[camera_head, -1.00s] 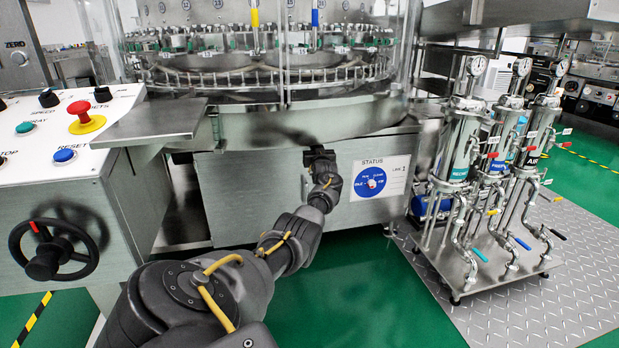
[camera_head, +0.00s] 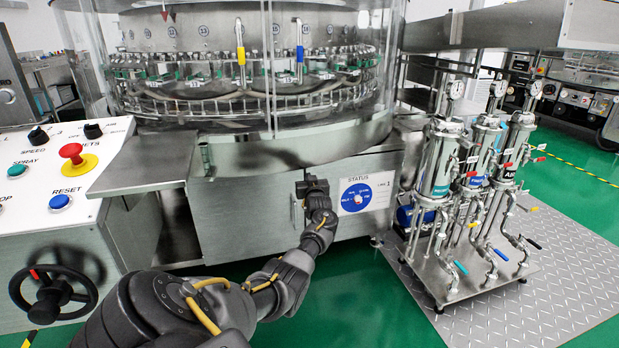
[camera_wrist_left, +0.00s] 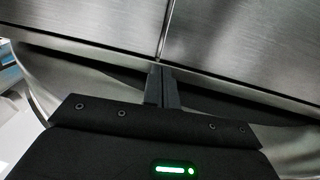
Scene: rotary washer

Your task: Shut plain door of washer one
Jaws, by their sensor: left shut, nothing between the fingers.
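The washer's lower cabinet has a plain metal door (camera_head: 245,215) on the left, beside a panel with a round blue STATUS label (camera_head: 356,197). The plain door looks flush or nearly flush with that panel; a small gap cannot be ruled out. A small upright handle (camera_head: 296,213) sits near its right edge. My left gripper (camera_head: 312,184) is at the cabinet front, near the seam between door and panel. In the left wrist view its fingers (camera_wrist_left: 162,85) are together and empty, just below two brushed metal panels (camera_wrist_left: 240,45) with a narrow seam. Contact cannot be told. My right gripper is out of view.
A control console (camera_head: 60,175) with a red button and a black handwheel (camera_head: 52,293) stands at left. A metal shelf (camera_head: 140,178) juts out beside it. Green floor lies open in front of the cabinet.

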